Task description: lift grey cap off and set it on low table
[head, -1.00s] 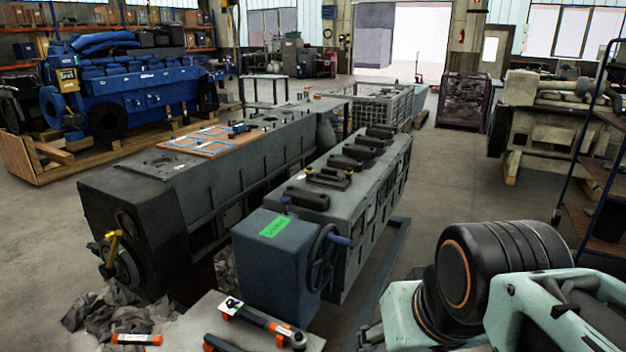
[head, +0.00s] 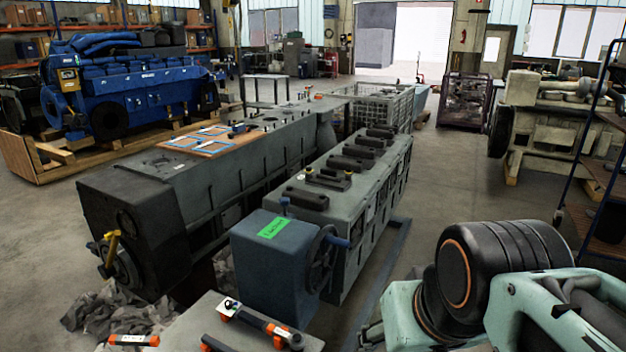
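Several dark grey caps lie in a row on top of the long grey engine block (head: 372,205) in the middle. The nearest cap (head: 306,198) is long and plain. Another cap (head: 328,181) behind it has a small tan piece on it. I cannot tell which one is the task's grey cap. A low pale tabletop (head: 192,326) at the bottom edge, perhaps the low table, carries orange-and-black tools (head: 262,324) and is cut off by the frame. My arm fills the lower right, with black and pale green links.
A blue box with a green label (head: 270,228) and a handwheel (head: 322,262) stands at the block's near end. A longer dark engine block (head: 150,210) lies to the left, with crumpled rags (head: 105,310) below. Open floor (head: 445,185) lies right of the block.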

